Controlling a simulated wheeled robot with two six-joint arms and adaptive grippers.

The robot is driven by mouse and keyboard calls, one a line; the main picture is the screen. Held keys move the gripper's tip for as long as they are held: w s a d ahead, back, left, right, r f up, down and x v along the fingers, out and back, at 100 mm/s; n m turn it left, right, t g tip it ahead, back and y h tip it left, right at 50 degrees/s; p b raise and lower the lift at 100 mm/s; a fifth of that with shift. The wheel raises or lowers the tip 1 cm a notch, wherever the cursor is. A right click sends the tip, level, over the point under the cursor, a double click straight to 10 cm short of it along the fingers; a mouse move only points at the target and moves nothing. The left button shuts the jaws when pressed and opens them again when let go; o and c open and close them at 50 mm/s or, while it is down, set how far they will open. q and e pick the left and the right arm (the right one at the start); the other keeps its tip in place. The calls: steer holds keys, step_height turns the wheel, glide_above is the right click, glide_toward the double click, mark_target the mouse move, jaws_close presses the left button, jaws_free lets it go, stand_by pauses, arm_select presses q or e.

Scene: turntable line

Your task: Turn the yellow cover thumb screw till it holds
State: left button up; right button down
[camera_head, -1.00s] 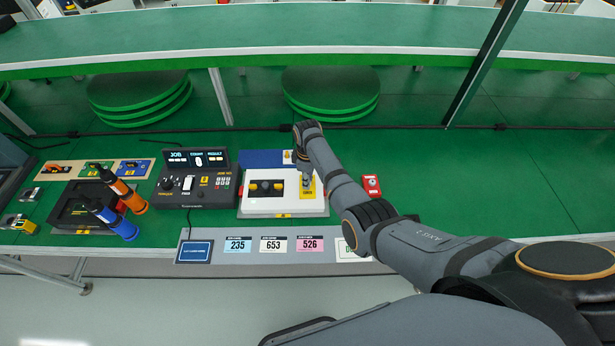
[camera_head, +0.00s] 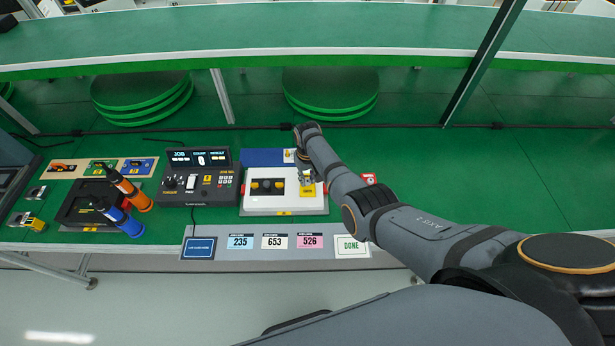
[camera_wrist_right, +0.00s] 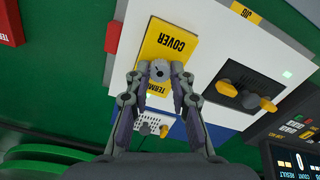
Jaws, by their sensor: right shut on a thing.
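The yellow cover (camera_head: 308,191) lies at the right end of the white jig (camera_head: 283,206) on the green bench. In the right wrist view the cover (camera_wrist_right: 170,45) shows its upside-down COVER label. A round grey thumb screw (camera_wrist_right: 160,70) with a small dark mark stands at the cover. My right gripper (camera_wrist_right: 160,76) has its two fingertips on either side of the screw head and is shut on it. In the head view my right gripper (camera_head: 306,177) is above the cover, and the screw is too small to make out there. My left gripper is not in view.
A control panel (camera_head: 199,184) stands left. Cards and a DONE field (camera_head: 350,245) line the front strip.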

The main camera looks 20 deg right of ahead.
steer(key=m, duration=0.3)
steer(key=shift+r+m, duration=0.1)
steer(key=shift+m, duration=0.3)
steer(key=m, duration=0.3)
steer(key=shift+w+m+p, duration=0.1)
steer(key=shift+m+p, duration=0.2)
steer(key=shift+p, duration=0.05)
steer(key=m, duration=0.3)
steer(key=shift+m, duration=0.4)
steer(key=m, duration=0.3)
steer(key=shift+m, duration=0.3)
steer(key=m, duration=0.6)
steer(key=shift+w+p, duration=0.1)
steer(key=shift+p, duration=0.2)
steer(key=m, duration=0.6)
steer(key=shift+r, duration=0.1)
steer(key=shift+w, duration=0.1)
steer(key=c, duration=1.3)
jaws_free()
steer(key=shift+o, duration=0.8)
steer(key=shift+s, duration=0.25)
